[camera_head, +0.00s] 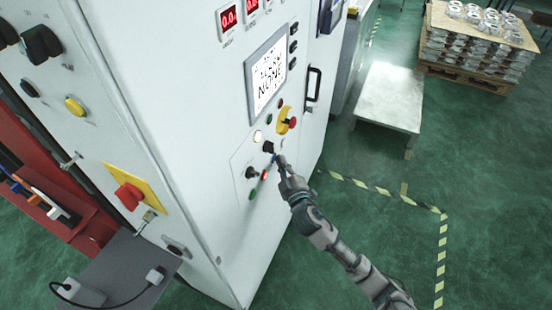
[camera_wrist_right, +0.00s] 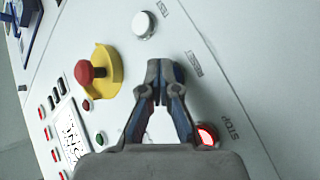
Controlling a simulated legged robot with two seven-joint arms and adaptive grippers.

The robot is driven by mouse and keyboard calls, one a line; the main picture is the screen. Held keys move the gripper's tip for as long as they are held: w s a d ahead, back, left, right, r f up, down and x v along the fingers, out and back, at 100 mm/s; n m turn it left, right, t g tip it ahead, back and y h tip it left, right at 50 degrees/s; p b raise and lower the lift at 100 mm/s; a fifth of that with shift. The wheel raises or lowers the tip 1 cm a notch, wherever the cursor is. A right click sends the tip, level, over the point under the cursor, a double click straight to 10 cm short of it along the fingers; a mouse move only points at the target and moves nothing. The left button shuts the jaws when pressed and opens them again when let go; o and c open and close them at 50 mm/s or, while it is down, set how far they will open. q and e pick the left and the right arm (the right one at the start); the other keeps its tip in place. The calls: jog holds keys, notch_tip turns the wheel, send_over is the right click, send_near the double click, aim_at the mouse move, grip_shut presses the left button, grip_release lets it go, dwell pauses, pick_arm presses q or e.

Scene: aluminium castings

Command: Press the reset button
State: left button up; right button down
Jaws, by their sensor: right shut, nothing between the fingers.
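The control panel (camera_head: 262,190) is on the white cabinet's front. In the right wrist view, the RESET label (camera_wrist_right: 196,64) is just right of my right gripper (camera_wrist_right: 166,66). The fingers are shut and empty, and they hide the spot beside that label, so I cannot see the reset button clearly. In the head view, my right gripper (camera_head: 280,159) is at the panel, by a small blue spot. I cannot tell whether this spot is the button or part of the gripper, or whether the tips touch the panel. My left gripper is not in view.
A lit red button (camera_wrist_right: 207,134) by the STOP label is close to the right finger. A white button (camera_wrist_right: 144,25) and a red emergency stop (camera_wrist_right: 88,72) on yellow are nearby. A door handle (camera_head: 312,88) sticks out. A low table (camera_head: 390,95) stands right of the cabinet.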

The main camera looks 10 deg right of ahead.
jog(key=shift+s+d, duration=0.5)
jog(key=shift+d, duration=0.15)
jog(key=shift+s+d+p, duration=0.35)
jog(key=shift+s+d, duration=0.35)
jog(key=shift+d, duration=0.35)
jog(key=shift+s+d+p, duration=0.3)
jog(key=shift+s+d, duration=0.4)
jog(key=shift+d, duration=0.35)
